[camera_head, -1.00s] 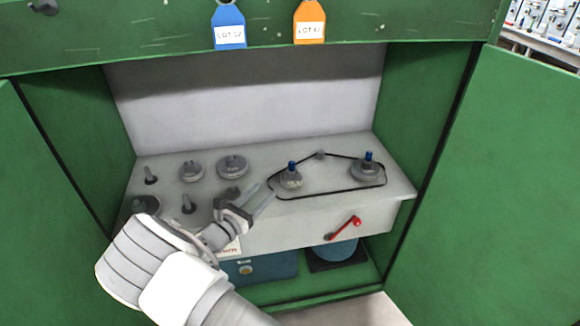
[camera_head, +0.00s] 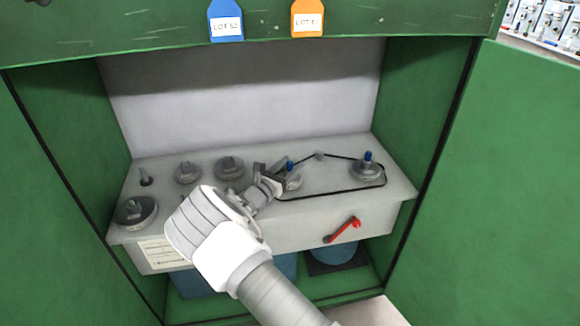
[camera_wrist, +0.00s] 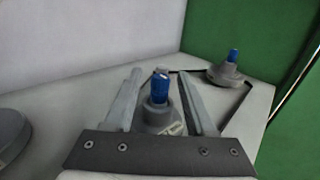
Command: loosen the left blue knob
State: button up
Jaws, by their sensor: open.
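The left blue knob (camera_head: 290,165) stands upright on top of a grey pulley (camera_head: 292,182) on the machine's light grey top. In the wrist view the left blue knob (camera_wrist: 160,88) is between the two fingers of my gripper (camera_wrist: 158,85), with a gap on each side. My gripper (camera_head: 277,167) is open and empty, beside the left pulley in the head view. The right blue knob (camera_head: 367,156) sits on another pulley (camera_head: 366,171) farther right. It also shows in the wrist view (camera_wrist: 233,55), beyond the right finger.
A black belt (camera_head: 335,193) runs around both pulleys and a small grey post (camera_head: 319,156). Grey discs (camera_head: 230,167) sit left of my gripper. A red lever (camera_head: 344,229) is on the front face. Green cabinet walls (camera_head: 425,110) enclose both sides.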

grip_shut()
